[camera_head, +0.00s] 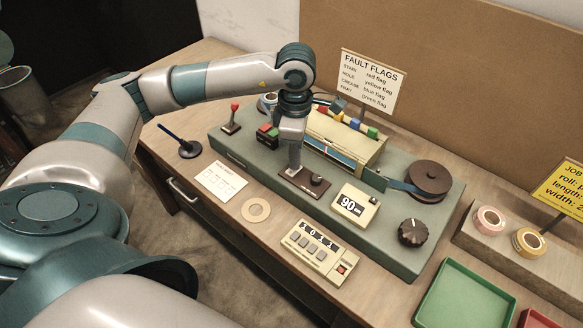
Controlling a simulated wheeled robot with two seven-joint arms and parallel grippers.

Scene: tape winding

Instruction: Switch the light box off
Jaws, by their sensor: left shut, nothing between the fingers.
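A cream box with a pale lit-looking strip, which seems to be the light box (358,142), stands on the green machine base (393,251). In front of it a dark brown plate (288,178) bears a small black knob or switch (317,181). My left gripper (295,169) points down at this plate, shut and empty, just left of the black knob. Its tips hide part of the plate; I cannot tell whether they touch it. The switch position is too small to read. My right gripper is not in view.
Coloured flags (357,124) stand along the cream box, near my wrist. A red-knobbed lever (233,113) and red and green buttons (268,135) lie left. A brown reel (427,179), a 90 display (352,206), a black dial (412,232) and a counter (320,252) lie right and front.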

